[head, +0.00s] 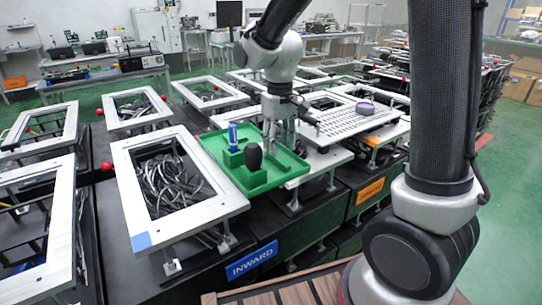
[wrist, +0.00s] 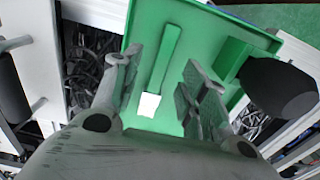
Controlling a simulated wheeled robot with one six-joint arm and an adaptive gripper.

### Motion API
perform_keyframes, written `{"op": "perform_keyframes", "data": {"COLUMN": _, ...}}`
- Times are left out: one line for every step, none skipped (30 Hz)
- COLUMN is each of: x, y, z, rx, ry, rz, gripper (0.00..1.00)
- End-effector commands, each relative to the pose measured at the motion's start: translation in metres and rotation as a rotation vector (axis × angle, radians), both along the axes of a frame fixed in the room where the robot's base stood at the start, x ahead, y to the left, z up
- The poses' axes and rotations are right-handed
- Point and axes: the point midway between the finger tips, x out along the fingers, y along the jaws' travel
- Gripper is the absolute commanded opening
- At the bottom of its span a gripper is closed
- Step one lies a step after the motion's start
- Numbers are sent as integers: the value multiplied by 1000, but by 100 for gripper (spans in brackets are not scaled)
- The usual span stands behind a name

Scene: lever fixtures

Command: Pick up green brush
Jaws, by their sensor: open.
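The green brush (wrist: 168,62) has a green handle and a white end. In the wrist view it lies in the green tray (wrist: 205,30), with its white end toward me. My gripper (wrist: 157,68) is open, with one finger on each side of the brush in that view and nothing in its grasp. I cannot tell how far above the tray the fingers are. In the head view my gripper (head: 279,148) is over the right part of the green tray (head: 258,188).
A black rounded object (head: 253,157) and a blue upright object (head: 232,134) stand in green holders in the tray. The black one is close to the right finger in the wrist view (wrist: 280,88). White frames with cables (head: 170,180) and a slotted white panel (head: 350,120) flank the tray.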

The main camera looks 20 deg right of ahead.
Motion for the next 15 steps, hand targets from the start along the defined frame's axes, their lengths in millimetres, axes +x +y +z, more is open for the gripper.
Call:
{"op": "perform_keyframes", "data": {"x": -1, "y": 2, "z": -9, "rx": -2, "ry": 5, "rz": 1, "gripper": 43}}
{"op": "perform_keyframes", "data": {"x": -1, "y": 3, "z": -14, "rx": -1, "ry": 4, "rz": 1, "gripper": 43}}
{"op": "perform_keyframes", "data": {"x": -1, "y": 4, "z": -20, "rx": -2, "ry": 5, "rz": 1, "gripper": 43}}
{"op": "perform_keyframes", "data": {"x": -1, "y": 4, "z": -25, "rx": -1, "ry": 4, "rz": -1, "gripper": 43}}
{"op": "perform_keyframes", "data": {"x": -1, "y": 4, "z": -29, "rx": -2, "ry": 5, "rz": -1, "gripper": 43}}
{"op": "perform_keyframes", "data": {"x": -1, "y": 4, "z": -33, "rx": -1, "ry": 3, "rz": -1, "gripper": 43}}
{"op": "perform_keyframes", "data": {"x": -1, "y": 4, "z": -36, "rx": -1, "ry": 2, "rz": -1, "gripper": 43}}
{"op": "perform_keyframes", "data": {"x": -1, "y": 4, "z": -37, "rx": -1, "ry": 2, "rz": -1, "gripper": 43}}
{"op": "perform_keyframes", "data": {"x": -1, "y": 4, "z": -39, "rx": 0, "ry": 1, "rz": -1, "gripper": 43}}
{"op": "perform_keyframes", "data": {"x": -1, "y": 4, "z": -39, "rx": 0, "ry": 1, "rz": -1, "gripper": 43}}
{"op": "perform_keyframes", "data": {"x": -1, "y": 4, "z": -40, "rx": 0, "ry": 0, "rz": -1, "gripper": 43}}
{"op": "perform_keyframes", "data": {"x": 0, "y": 4, "z": -39, "rx": 0, "ry": 0, "rz": -1, "gripper": 43}}
{"op": "perform_keyframes", "data": {"x": 0, "y": 4, "z": -39, "rx": 0, "ry": 0, "rz": -1, "gripper": 43}}
{"op": "perform_keyframes", "data": {"x": 0, "y": 4, "z": -39, "rx": 0, "ry": 0, "rz": -1, "gripper": 43}}
{"op": "perform_keyframes", "data": {"x": -1, "y": 4, "z": -39, "rx": 0, "ry": 0, "rz": -1, "gripper": 43}}
